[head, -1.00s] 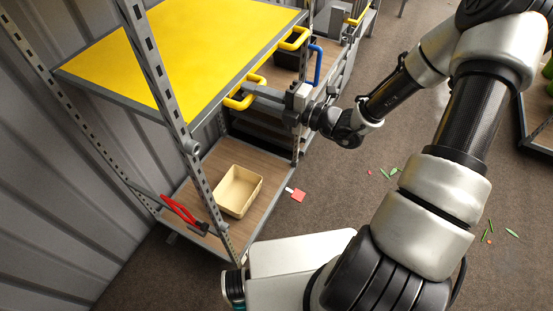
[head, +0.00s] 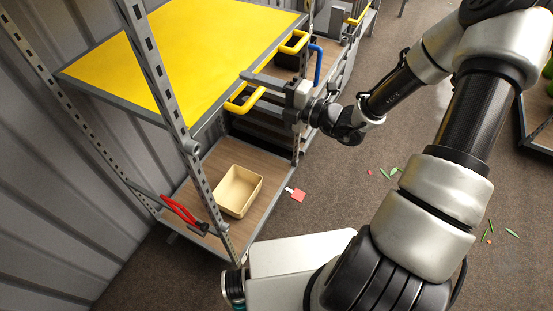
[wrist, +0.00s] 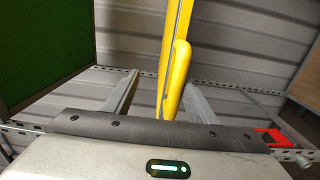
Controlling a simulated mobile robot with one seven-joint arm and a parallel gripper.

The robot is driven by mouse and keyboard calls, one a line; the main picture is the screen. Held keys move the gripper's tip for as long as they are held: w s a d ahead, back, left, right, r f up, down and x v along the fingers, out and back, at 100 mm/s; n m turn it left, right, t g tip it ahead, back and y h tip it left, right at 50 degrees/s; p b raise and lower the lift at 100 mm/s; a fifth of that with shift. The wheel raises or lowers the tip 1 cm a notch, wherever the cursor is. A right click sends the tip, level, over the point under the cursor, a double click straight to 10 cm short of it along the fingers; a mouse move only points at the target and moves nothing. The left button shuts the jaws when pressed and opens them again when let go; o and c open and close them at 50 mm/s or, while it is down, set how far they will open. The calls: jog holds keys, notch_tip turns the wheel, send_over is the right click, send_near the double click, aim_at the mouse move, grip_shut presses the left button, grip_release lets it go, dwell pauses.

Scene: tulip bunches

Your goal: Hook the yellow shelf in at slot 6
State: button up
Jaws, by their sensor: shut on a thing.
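The yellow shelf (head: 185,55) is a flat yellow panel with a grey rim, lying roughly level among the slotted metal posts of the rack. Two yellow handles (head: 245,97) stick out from its right edge. My gripper (head: 256,88) is shut on the shelf at its nearer handle, one finger on each side. In the wrist view the handle (wrist: 178,75) runs close along the right finger, and the left finger looks spaced from it. The near post (head: 165,85) has a row of slots, without readable numbers. I cannot tell whether the shelf's hooks sit in the slots.
A wooden lower deck (head: 210,165) carries a cream bin (head: 238,190) and a red-handled tool (head: 180,210). A blue handle (head: 316,62) is behind my gripper. A corrugated wall (head: 50,190) is close on the left. Small scraps lie on the open floor at right.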

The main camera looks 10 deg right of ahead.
jog(key=shift+r, duration=0.1)
jog(key=v, duration=0.8)
dwell(0.4)
jog(key=shift+s+a, duration=0.1)
dwell(0.3)
